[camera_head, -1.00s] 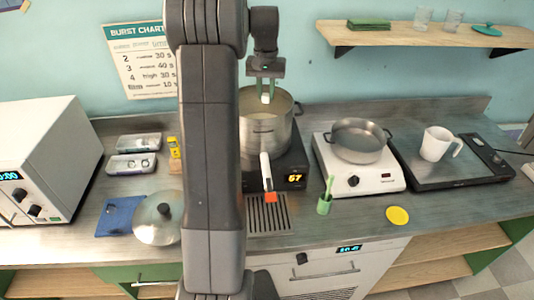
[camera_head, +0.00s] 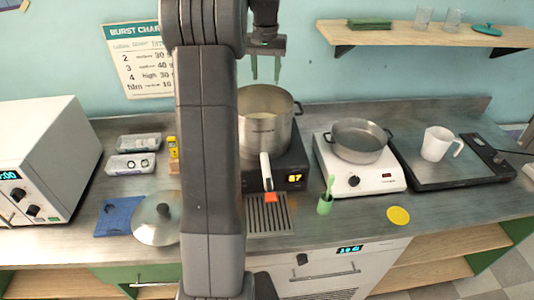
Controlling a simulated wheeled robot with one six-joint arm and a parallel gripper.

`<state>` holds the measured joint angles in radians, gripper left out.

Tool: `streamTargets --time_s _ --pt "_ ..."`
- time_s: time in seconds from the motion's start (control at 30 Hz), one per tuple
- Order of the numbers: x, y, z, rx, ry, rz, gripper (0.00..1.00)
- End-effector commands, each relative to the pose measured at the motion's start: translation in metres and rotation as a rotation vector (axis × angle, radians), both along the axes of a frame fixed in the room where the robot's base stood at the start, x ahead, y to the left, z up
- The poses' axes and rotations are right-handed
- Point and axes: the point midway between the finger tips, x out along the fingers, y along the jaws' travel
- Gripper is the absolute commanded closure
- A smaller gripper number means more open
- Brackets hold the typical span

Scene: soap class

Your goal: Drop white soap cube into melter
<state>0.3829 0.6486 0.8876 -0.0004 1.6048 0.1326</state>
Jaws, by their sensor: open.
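The melter is a tall steel pot (camera_head: 266,137) on a black heated base (camera_head: 280,170) with a lit display, behind and to the right of my arm. Pale contents show inside its open top. My gripper (camera_head: 265,78) is open and empty, above the pot's mouth and apart from it. No white soap cube can be made out in the pot or between the fingers. My arm hides the pot's left side.
To the right are a shallow pan (camera_head: 360,143) on a white hot plate (camera_head: 375,178) and a white mug (camera_head: 437,145) on a black scale (camera_head: 470,177). A wooden shelf (camera_head: 430,37) is above.

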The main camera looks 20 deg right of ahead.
Motion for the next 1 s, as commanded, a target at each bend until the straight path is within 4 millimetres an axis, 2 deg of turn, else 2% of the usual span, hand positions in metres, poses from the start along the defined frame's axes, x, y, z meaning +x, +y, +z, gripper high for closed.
streamTargets --time_s 0.1,0.2,0.4,0.6,1.0 --pt "0.001 0.000 0.028 -0.001 -0.004 0.000 0.53" --pt "0.001 0.000 0.047 -0.001 -0.003 0.000 0.53" --pt "0.000 0.000 0.070 0.000 0.000 0.000 0.53" --pt "0.000 0.000 0.075 0.000 0.001 0.000 0.53" --pt "0.000 0.000 0.072 0.001 0.002 0.000 0.53"
